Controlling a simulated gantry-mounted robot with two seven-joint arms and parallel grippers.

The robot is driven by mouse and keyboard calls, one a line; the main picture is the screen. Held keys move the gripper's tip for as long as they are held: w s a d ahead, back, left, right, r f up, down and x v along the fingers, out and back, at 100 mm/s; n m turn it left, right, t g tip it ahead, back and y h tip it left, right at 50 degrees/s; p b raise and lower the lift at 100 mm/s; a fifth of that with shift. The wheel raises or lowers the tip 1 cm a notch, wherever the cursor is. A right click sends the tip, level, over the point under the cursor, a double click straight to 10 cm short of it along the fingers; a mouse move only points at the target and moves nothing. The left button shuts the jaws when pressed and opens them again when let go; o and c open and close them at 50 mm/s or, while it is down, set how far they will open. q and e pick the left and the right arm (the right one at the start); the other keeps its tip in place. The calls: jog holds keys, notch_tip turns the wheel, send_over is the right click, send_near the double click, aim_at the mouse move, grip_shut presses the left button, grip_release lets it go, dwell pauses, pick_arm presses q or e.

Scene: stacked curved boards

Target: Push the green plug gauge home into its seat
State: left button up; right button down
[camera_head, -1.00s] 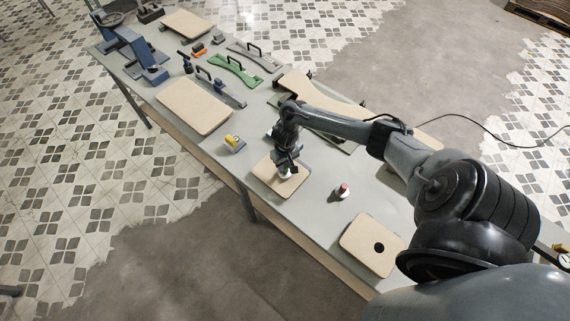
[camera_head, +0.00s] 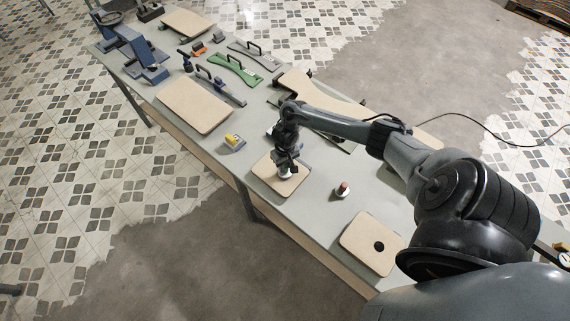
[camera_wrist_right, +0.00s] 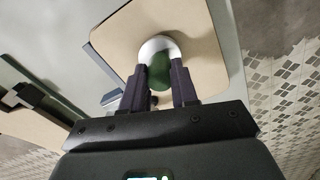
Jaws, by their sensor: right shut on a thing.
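My right gripper (camera_head: 285,167) points down over a small beige board (camera_head: 263,177) with rounded corners near the table's front edge. In the right wrist view, its two dark fingers (camera_wrist_right: 158,88) are shut on the green plug gauge (camera_wrist_right: 158,72). A white rounded part (camera_wrist_right: 159,46) shows at the gauge's far side, against the beige board (camera_wrist_right: 120,38). The seat is hidden under the gauge and fingers, so I cannot tell how deep the gauge sits. My left gripper is not in view.
A red-topped plug (camera_head: 343,188) stands on the table to the right. A yellow-and-grey block (camera_head: 234,142) sits to the left. Curved boards and a green handled template (camera_head: 236,69) lie farther back.

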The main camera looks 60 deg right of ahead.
jog(key=shift+f, duration=0.65)
jog(key=c, duration=0.8)
grip_release()
jog(key=shift+r, duration=0.15)
jog(key=shift+r, duration=0.3)
notch_tip(320, 180, up, 9)
jog(key=shift+p, duration=1.15)
jog(key=shift+r, duration=0.5)
jog(key=shift+s+f, duration=0.1)
